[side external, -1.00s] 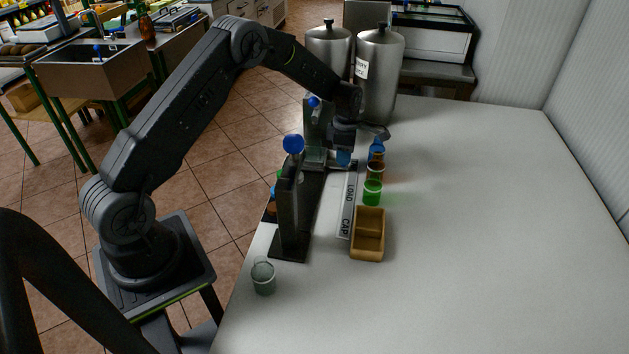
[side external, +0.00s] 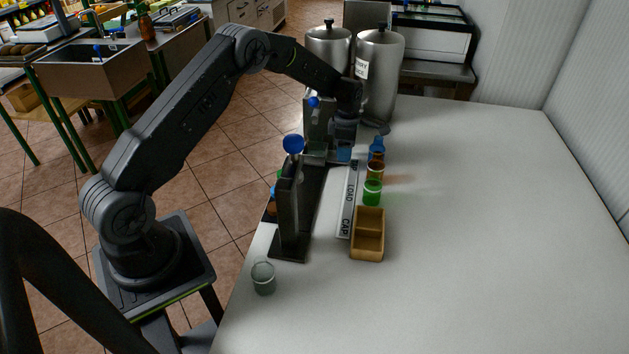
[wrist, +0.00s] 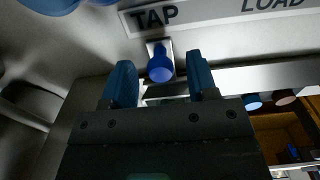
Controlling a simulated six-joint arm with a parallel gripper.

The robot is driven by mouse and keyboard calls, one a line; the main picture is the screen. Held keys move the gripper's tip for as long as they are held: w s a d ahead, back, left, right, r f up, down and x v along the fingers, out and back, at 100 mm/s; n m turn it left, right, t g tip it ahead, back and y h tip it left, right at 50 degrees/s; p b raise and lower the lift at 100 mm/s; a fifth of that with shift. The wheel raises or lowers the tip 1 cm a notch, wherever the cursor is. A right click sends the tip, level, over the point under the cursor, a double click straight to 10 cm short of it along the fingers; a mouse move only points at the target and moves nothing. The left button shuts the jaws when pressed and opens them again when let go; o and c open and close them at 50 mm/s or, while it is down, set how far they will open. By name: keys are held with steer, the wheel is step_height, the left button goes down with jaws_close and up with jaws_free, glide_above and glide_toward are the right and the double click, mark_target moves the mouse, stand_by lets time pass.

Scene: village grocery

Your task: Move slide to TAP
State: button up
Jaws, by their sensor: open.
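The slide's blue knob (wrist: 160,66) shows in the wrist view on a small metal tab, lined up with the word TAP on the white label strip (wrist: 222,10). My gripper (wrist: 159,62) is open, with one blue finger on each side of the knob and a gap visible to both. In the side view my gripper (side external: 344,150) is low at the far end of the black rail stand. The slide's carriage (side external: 317,151) is there too, partly hidden by my arm.
Blue, brown and green cups (side external: 372,191) stand right of the strip, close to my gripper. A wooden box (side external: 368,240) and a clear glass (side external: 263,279) are nearer. Steel urns (side external: 379,75) stand behind. The table's right side is clear.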

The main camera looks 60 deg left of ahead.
steer(key=shift+r, duration=3.5)
steer(key=shift+r, duration=0.15)
steer(key=s+d+r+m+t, duration=0.1)
steer(key=s+d+r+m, duration=0.5)
steer(key=r, duration=0.3)
steer(key=s+d+r+m+t, duration=0.2)
steer(key=s+d+r+m, duration=0.2)
steer(key=s+r+m, duration=0.4)
steer(key=s+d+r+m+t, duration=0.1)
steer(key=s+d+m, duration=0.2)
steer(key=s+m, duration=0.3)
steer(key=s+d+m+t, duration=0.1)
steer(key=s+d+m, duration=0.2)
steer(key=s+m, duration=0.4)
steer(key=s, duration=0.7)
steer(key=shift+r+t, duration=0.3)
steer(key=shift+r, duration=0.1)
